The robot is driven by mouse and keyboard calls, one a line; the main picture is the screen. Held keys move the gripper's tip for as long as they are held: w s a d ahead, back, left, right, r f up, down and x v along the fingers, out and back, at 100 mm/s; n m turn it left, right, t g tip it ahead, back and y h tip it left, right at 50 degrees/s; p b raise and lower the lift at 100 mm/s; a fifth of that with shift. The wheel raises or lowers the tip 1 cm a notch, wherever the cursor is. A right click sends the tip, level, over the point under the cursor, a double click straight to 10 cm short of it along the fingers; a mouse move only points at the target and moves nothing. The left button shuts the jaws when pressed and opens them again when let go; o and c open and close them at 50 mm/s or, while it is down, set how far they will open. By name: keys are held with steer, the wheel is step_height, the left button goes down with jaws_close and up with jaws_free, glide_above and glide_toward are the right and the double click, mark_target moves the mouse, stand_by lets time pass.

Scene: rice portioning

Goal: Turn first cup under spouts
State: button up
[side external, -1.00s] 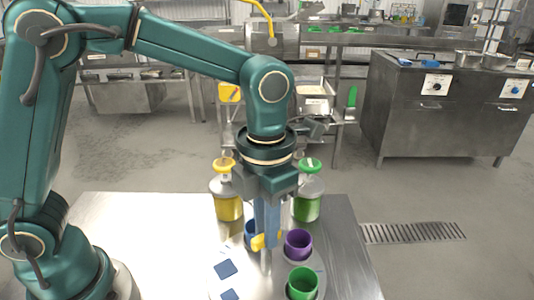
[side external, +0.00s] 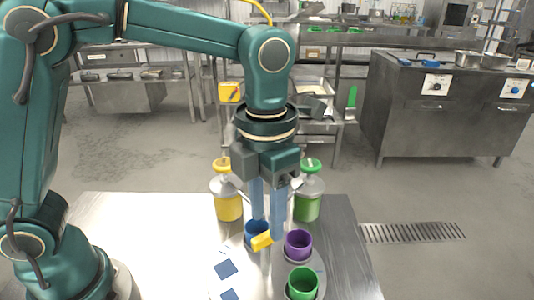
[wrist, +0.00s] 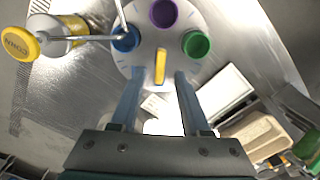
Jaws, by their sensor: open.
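A grey round turntable (wrist: 165,42) carries a blue cup (wrist: 125,38), a purple cup (wrist: 163,13) and a green cup (wrist: 196,44), all upright. A yellow handle (wrist: 160,66) stands on the turntable. Two thin spouts meet over the blue cup in the wrist view. My gripper (wrist: 158,73) is open and empty, its blue fingers apart on either side of the handle in that view. In the side view my gripper (side external: 268,228) is above the yellow handle (side external: 262,240), and the blue cup (side external: 254,230) is partly hidden behind a finger.
A yellow-capped dispenser (side external: 229,207) and a green-capped dispenser (side external: 307,207) stand behind the cups, close to my gripper. The metal table is clear on the left.

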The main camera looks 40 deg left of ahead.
steer(key=shift+r, duration=1.1)
